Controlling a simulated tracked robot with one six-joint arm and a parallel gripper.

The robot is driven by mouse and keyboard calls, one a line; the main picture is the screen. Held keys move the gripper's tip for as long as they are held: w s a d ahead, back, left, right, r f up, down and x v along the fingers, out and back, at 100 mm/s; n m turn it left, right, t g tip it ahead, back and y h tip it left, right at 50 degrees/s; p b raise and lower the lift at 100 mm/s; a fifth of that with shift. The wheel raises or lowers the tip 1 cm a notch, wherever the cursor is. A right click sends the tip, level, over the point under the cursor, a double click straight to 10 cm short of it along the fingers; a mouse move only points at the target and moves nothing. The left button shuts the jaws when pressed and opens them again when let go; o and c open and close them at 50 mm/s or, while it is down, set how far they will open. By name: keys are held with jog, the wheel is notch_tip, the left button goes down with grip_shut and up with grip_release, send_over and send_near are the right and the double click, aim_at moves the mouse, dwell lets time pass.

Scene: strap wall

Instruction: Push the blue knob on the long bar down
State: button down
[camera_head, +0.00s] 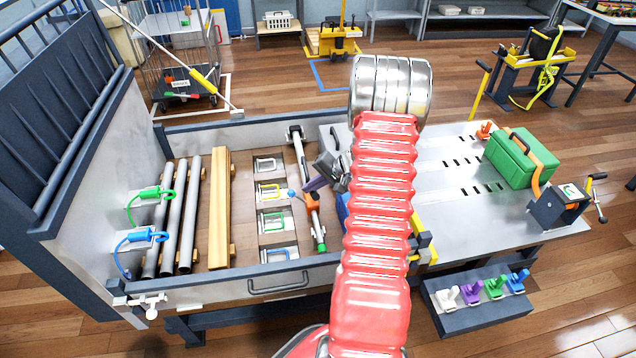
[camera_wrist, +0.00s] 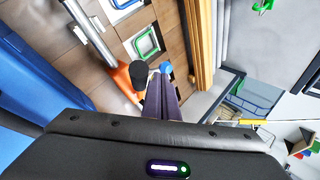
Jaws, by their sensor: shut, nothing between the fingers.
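The long bar (camera_head: 300,160) lies in the bed, with a silver tube, an orange body (camera_head: 312,205) and a green end (camera_head: 321,246). Its small blue knob (camera_head: 291,192) shows at the left of the orange body. In the wrist view the blue knob (camera_wrist: 166,68) appears just past my purple fingertips, next to a black round part (camera_wrist: 138,73). My gripper (camera_head: 310,186) is shut and empty, its fingers pointing left toward the knob. It also shows in the wrist view (camera_wrist: 165,80). I cannot tell whether the fingertips touch the knob.
Floor recesses with coloured rings (camera_head: 270,192) lie left of the bar. A wooden beam (camera_head: 220,205) and grey pipes (camera_head: 190,215) lie further left. The bed's front wall (camera_head: 240,285) has a handle. A green toolbox (camera_head: 510,160) stands on the steel deck at right.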

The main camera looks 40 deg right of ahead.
aim_at(295, 195)
jog(key=shift+x, duration=2)
